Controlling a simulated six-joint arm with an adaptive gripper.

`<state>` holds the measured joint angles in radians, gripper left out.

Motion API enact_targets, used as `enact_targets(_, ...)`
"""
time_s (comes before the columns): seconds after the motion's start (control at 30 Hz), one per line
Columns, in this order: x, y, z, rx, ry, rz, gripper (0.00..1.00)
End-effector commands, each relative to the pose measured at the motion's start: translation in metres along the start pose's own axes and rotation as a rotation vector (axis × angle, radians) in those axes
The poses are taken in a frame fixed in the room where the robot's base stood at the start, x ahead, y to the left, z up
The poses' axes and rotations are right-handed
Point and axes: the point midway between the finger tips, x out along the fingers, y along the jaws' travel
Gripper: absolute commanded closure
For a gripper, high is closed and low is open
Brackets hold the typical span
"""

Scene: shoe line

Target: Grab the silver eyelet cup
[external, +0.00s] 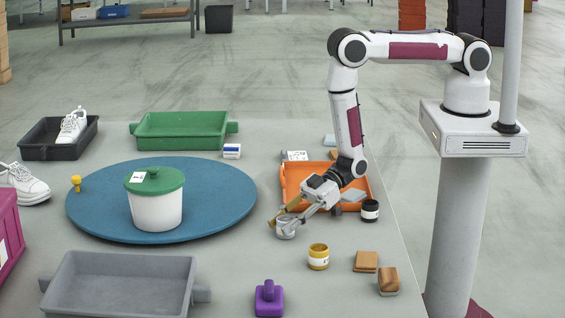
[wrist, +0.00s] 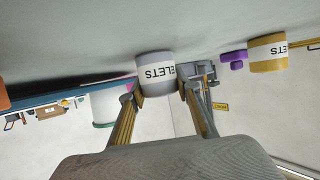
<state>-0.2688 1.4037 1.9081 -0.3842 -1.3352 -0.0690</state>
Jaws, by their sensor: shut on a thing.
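The silver eyelet cup (wrist: 155,72) is a grey cylinder with a white band lettered "LETS" in the wrist view. It sits between the fingertips of my gripper (wrist: 163,94), which is shut on it. In the external view my gripper (external: 287,222) reaches down at the near left corner of the orange tray, with the silver cup (external: 287,230) at its fingertips. The cup is on or just above the table; I cannot tell which. The fingers hide part of it. A similar gold cup (external: 318,257) with a white label stands apart, to the near right.
The orange tray (external: 295,173) lies beside my gripper, with a dark jar (external: 370,211) at its right. A blue round mat (external: 90,205) bears a white tub with a green lid (external: 155,180). A purple block (external: 269,298), brown blocks (external: 366,262) and a grey tray (external: 60,300) are nearer.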

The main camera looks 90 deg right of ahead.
Motion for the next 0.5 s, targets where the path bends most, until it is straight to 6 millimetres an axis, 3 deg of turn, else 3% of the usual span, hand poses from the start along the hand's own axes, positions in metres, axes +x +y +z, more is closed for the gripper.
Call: enact_targets(0.5, -0.007, 0.0, -0.019, -0.001, 0.003, 0.0, 0.93)
